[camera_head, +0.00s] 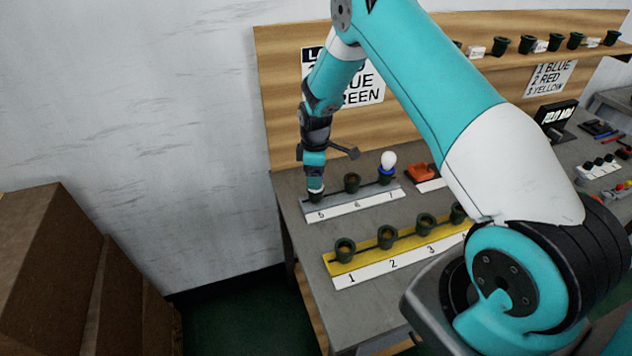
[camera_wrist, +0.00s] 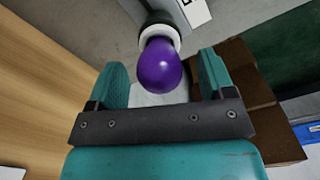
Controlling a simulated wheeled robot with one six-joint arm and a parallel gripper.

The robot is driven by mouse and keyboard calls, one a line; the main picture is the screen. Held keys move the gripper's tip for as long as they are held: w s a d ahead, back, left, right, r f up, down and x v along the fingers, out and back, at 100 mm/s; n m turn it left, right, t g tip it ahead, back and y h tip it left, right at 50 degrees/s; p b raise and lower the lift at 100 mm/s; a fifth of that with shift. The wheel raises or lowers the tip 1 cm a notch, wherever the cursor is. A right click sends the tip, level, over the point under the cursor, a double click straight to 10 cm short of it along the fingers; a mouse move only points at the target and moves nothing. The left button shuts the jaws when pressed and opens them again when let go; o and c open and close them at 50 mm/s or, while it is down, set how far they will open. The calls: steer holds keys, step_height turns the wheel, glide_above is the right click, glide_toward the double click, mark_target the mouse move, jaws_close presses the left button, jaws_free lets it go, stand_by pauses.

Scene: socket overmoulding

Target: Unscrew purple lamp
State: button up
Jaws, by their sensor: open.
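In the wrist view the purple lamp (camera_wrist: 160,68) sits in a dark socket with a white collar. Its bulb lies between the two teal fingers of my gripper (camera_wrist: 162,80), with a gap visible on each side. My gripper is open. In the head view my gripper (camera_head: 315,184) points down over the socket by label 5 on the grey strip (camera_head: 330,203). The purple lamp is hidden there by my gripper.
A white bulb with a blue base (camera_head: 388,162) stands in socket 7, and socket 6 (camera_head: 352,182) is empty. A yellow strip (camera_head: 342,267) with several sockets lies nearer. A wooden backboard (camera_head: 285,110) rises close behind. Brown boxes (camera_head: 70,270) stand at left.

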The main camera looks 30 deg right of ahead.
steer(key=m, duration=0.7)
steer(key=shift+b, duration=0.35)
steer(key=m, duration=0.6)
